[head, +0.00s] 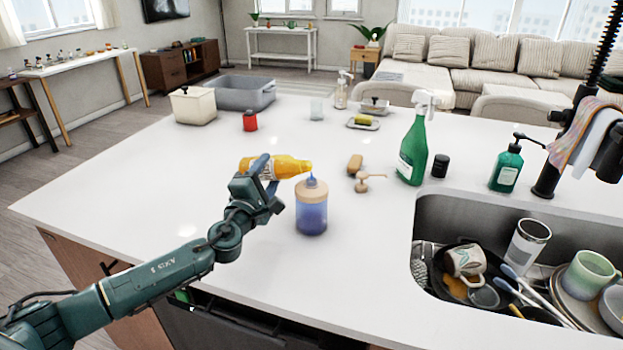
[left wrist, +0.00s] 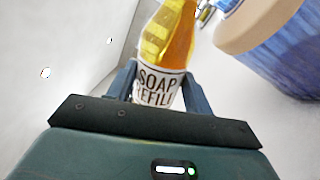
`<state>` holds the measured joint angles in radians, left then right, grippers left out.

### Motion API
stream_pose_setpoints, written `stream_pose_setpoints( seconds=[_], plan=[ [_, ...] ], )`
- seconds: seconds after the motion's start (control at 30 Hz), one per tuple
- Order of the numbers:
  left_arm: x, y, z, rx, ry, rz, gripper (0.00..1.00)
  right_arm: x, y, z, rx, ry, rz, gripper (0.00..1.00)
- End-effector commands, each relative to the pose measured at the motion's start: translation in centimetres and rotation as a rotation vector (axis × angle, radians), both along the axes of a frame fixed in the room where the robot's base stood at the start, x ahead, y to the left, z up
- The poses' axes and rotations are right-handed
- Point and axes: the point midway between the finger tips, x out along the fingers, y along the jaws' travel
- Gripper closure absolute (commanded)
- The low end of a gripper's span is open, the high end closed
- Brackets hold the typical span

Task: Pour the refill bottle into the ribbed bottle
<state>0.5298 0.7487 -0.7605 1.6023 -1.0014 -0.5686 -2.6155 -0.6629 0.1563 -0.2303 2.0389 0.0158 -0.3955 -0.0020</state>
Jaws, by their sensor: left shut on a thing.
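The refill bottle (head: 290,167), amber with a white label, lies nearly level in my left gripper (head: 266,172). Its mouth end points right, above the ribbed bottle (head: 311,215) and close to its top. In the left wrist view the refill bottle (left wrist: 163,88) shows its "SOAP REFILL" label between the fingers of the gripper (left wrist: 165,80). The ribbed bottle is blue with a tan collar and stands upright on the counter; it also shows in the left wrist view (left wrist: 285,55). A small pointed blue shape sits at its top; I cannot tell what it is. My right gripper is out of view.
The sink (head: 432,207) with dishes is at the right. The white counter (head: 150,190) is clear at the left.

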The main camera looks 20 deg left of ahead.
Motion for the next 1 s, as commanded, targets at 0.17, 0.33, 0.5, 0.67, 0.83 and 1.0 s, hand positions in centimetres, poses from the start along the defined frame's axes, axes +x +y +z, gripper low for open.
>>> stream_pose_setpoints(
  seconds=[0.17,0.33,0.5,0.67,0.83,1.0],
  plan=[
    [0.01,0.03,0.18,0.007,-0.002,0.001,0.75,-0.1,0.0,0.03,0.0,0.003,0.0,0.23],
    [0.02,0.04,0.28,0.013,-0.003,0.001,0.75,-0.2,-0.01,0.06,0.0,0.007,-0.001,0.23],
    [0.02,0.05,0.32,0.022,-0.002,0.001,0.75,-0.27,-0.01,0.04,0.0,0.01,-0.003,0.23],
    [0.02,0.04,0.35,0.022,-0.003,0.001,0.75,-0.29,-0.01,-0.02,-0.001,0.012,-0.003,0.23],
    [0.02,0.05,0.44,0.029,-0.003,0.0,0.75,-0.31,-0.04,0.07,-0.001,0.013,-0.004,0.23],
    [0.02,0.06,0.48,0.038,-0.004,0.0,0.75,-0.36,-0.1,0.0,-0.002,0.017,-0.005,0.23]
  ],
)
